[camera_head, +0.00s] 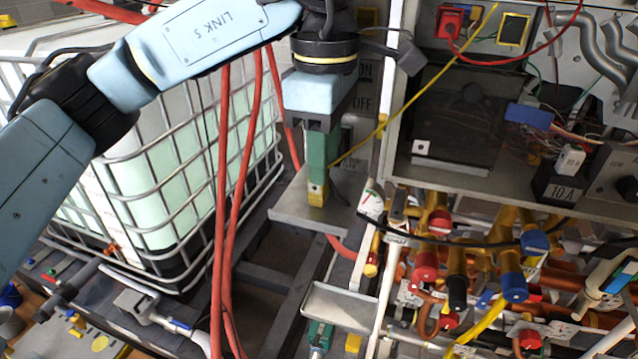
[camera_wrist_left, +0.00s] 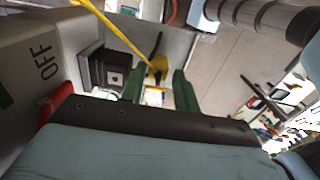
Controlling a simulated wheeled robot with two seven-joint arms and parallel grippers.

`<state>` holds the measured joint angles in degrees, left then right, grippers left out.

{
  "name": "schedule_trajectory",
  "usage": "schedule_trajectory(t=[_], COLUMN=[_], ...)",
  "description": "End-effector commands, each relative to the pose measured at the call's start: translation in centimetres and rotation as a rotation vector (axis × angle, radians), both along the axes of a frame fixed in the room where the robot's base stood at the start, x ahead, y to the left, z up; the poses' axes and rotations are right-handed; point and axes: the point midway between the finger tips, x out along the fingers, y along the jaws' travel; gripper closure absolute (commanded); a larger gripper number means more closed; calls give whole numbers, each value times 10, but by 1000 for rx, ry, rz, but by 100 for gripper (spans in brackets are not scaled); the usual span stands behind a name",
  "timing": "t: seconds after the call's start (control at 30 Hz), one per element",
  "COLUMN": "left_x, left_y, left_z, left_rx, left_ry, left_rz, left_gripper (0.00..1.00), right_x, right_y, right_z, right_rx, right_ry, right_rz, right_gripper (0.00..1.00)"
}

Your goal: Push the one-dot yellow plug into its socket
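The yellow plug (camera_head: 317,193) sits at the tips of my left gripper (camera_head: 318,176), with its yellow end sticking out below the green fingers. In the left wrist view, the plug (camera_wrist_left: 157,68) is between the two fingers of the left gripper (camera_wrist_left: 159,88); the contact faces are hard to see. A taut yellow cable (camera_head: 430,80) runs from the plug up to the cabinet. A white tag with one dark dot (camera_head: 421,147) is at the cabinet's lower left corner. I cannot make out the socket opening clearly. My right gripper is not in view.
The open cabinet (camera_head: 398,100) stands right of the gripper, with loose wires inside. A metal ledge (camera_head: 290,212) lies below the gripper. Pipes and red and blue valves (camera_head: 427,262) crowd the lower right. Red hoses (camera_head: 222,200) and a caged tank (camera_head: 150,190) are at left.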

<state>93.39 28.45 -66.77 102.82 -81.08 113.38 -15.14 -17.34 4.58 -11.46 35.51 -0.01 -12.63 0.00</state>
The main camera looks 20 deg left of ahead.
Motion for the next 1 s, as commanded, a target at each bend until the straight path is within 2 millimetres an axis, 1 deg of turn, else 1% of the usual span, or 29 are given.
schedule_trajectory(t=[0.1,0.2,0.27,0.37,0.63,0.67,0.83,1.0], left_x=[1,1,1,1,1,1,1,1], left_y=[9,8,7,7,7,7,7,7], left_z=[-18,-31,-35,-38,-38,-38,-38,-38], left_rx=[1,0,-1,-1,-1,-1,-1,-1], left_ry=[5,3,2,1,1,1,1,0], left_rz=[3,1,1,0,1,1,1,1], left_gripper=[69,69,69,69,69,72,94,95], right_x=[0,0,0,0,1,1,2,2], right_y=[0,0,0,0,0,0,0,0], right_z=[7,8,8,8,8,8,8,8], right_rx=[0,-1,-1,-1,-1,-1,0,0], right_ry=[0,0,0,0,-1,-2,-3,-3], right_rz=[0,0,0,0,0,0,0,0], right_gripper=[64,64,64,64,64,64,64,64])
